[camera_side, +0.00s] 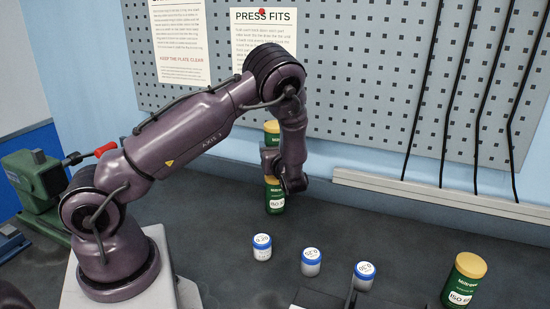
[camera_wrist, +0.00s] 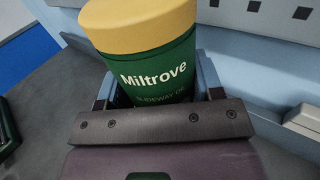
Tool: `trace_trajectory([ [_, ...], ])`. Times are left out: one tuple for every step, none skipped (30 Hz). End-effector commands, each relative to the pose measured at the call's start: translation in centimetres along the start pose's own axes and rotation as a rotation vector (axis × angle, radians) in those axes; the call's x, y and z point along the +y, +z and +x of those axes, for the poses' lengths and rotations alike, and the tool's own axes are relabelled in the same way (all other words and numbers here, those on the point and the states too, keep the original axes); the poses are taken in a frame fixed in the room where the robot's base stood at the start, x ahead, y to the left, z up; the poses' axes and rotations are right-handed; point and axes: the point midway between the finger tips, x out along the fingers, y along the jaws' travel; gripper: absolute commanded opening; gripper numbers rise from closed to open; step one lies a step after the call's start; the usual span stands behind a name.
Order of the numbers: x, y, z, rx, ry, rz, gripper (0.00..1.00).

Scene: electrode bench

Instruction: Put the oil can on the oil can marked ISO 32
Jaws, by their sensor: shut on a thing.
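My gripper (camera_side: 272,160) is shut on a green oil can with a yellow lid (camera_side: 272,138), which it holds upright. In the wrist view the held oil can (camera_wrist: 150,65) reads "Miltrove" and fills the space between my gripper's fingers (camera_wrist: 160,92). Directly below it in the side view stands another green oil can (camera_side: 275,198) with a white label starting "ISO"; its number is partly hidden or too small to read. My gripper hides the gap between the two cans, so I cannot tell whether they touch.
Another green oil can (camera_side: 464,280) with a yellow lid and an ISO label stands at the front right. A green vise (camera_side: 35,180) is at left. Black rods lean on the pegboard (camera_side: 350,60).

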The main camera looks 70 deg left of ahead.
Motion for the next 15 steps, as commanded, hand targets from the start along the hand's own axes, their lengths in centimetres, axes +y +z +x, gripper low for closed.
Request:
trace_trajectory([
  [0.1, -0.9, 0.0, -0.001, 0.001, 0.005, 0.23],
  [0.1, -1.4, 0.0, -0.001, 0.001, 0.006, 0.23],
  [0.1, -1.9, -0.1, -0.001, 0.001, 0.004, 0.23],
  [0.1, -2.2, -0.1, -0.002, 0.001, 0.004, 0.23],
  [0.1, -2.4, -0.1, -0.002, 0.001, 0.003, 0.23],
  [0.1, -2.5, -0.1, -0.002, 0.001, 0.002, 0.23],
  [0.1, -2.6, -0.1, -0.002, 0.001, 0.001, 0.23],
  [0.1, -2.6, -0.1, -0.003, 0.001, 0.000, 0.23],
  [0.1, -2.6, -0.1, -0.003, 0.001, 0.000, 0.23],
  [0.1, -2.6, -0.1, -0.002, 0.001, 0.000, 0.23],
  [0.1, -2.6, -0.1, -0.002, 0.001, 0.000, 0.23],
  [0.1, -2.6, -0.1, -0.002, 0.001, 0.000, 0.23],
  [0.1, -2.6, -0.1, -0.002, 0.001, 0.000, 0.23],
  [0.1, -2.6, -0.1, -0.002, 0.001, 0.000, 0.23],
  [0.1, -2.7, -0.1, -0.002, 0.001, 0.000, 0.23],
])
